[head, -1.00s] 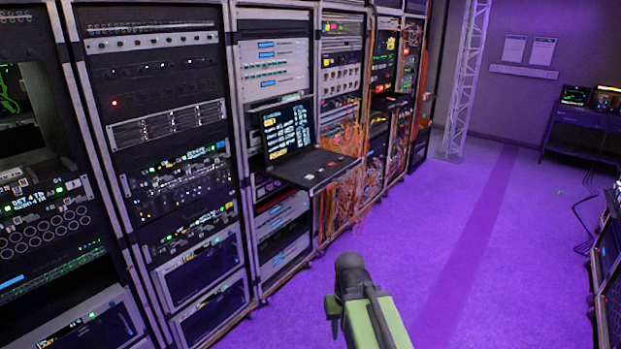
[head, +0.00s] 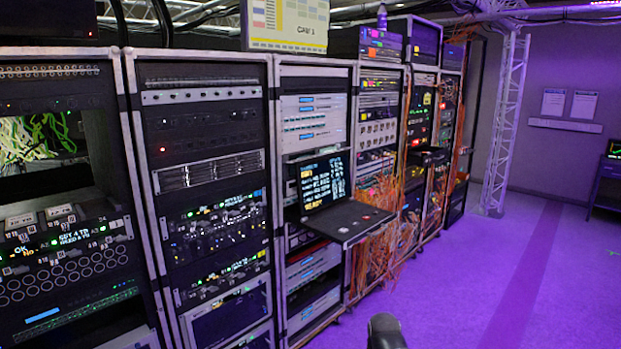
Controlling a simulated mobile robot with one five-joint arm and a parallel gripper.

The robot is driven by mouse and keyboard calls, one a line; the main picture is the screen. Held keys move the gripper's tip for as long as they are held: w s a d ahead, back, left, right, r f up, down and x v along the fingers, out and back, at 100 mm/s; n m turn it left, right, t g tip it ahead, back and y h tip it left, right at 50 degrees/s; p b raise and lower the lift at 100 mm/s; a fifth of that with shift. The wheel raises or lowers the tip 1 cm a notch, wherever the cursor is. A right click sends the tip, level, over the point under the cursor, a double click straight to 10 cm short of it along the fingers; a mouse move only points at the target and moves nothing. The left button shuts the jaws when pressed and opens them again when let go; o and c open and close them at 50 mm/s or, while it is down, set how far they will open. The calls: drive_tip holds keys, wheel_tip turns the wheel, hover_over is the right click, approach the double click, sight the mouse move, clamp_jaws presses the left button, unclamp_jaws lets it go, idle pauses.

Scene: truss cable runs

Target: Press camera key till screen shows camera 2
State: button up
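A screen (head: 288,24) on top of the racks at upper centre, cut by the top edge, reads what looks like "CAM 1". Below it, a fold-out console with a small dark text display (head: 322,184) stands out from a rack. Its flat tray (head: 345,222) carries a few small buttons, too small to read. I cannot tell which key is the camera key. A dark rounded part of my arm shows at the bottom edge, well short of the console. My gripper is not visible.
Tall equipment racks (head: 205,130) line the left and centre. Orange cables (head: 376,240) hang beside the console. A white truss column (head: 502,130) stands at the back right. The purple floor (head: 470,290) on the right is open.

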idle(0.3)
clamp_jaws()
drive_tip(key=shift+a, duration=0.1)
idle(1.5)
